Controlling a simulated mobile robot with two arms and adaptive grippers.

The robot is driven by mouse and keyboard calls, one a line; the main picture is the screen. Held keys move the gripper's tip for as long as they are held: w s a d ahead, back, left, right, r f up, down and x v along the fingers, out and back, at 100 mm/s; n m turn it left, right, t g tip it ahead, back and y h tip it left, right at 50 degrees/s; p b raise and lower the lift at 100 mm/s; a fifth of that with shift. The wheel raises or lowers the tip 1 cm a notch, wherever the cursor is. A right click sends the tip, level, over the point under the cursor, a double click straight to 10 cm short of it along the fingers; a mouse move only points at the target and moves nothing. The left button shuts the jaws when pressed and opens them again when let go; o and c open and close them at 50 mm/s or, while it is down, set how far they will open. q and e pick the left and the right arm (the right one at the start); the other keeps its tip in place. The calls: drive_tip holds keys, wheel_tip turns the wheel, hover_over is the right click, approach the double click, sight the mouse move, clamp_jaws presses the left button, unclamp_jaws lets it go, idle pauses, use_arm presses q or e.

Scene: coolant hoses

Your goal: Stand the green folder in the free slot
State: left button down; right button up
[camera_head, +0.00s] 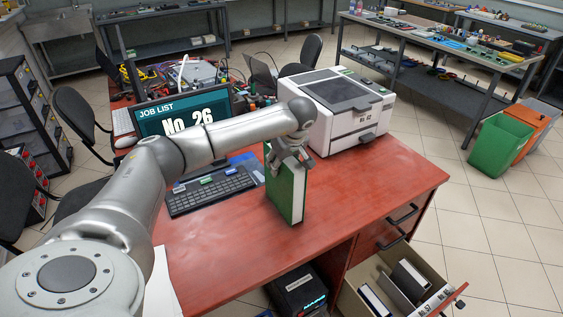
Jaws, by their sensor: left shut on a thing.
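The green folder (286,190) is upright over the red desk (345,200), right of the keyboard. My left gripper (291,159) is shut on its top edge. I cannot tell whether its lower edge touches the desk. Below the desk's right end, an open drawer (455,296) holds a few upright dark and white folders (405,279). There is a gap between folders in it, partly hidden by the drawer's walls and the viewing angle. My right gripper is not in view.
A white printer (345,128) stands behind the folder. A keyboard (211,190) and a screen (183,115) reading "JOB LIST No. 26" are to the left. A closed drawer with a handle (397,230) is above the open one. The desk's front right is clear.

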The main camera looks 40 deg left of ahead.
use_arm(q)
drive_tip(key=c, duration=0.9)
unclamp_jaws()
drive_tip(key=shift+f, duration=0.1)
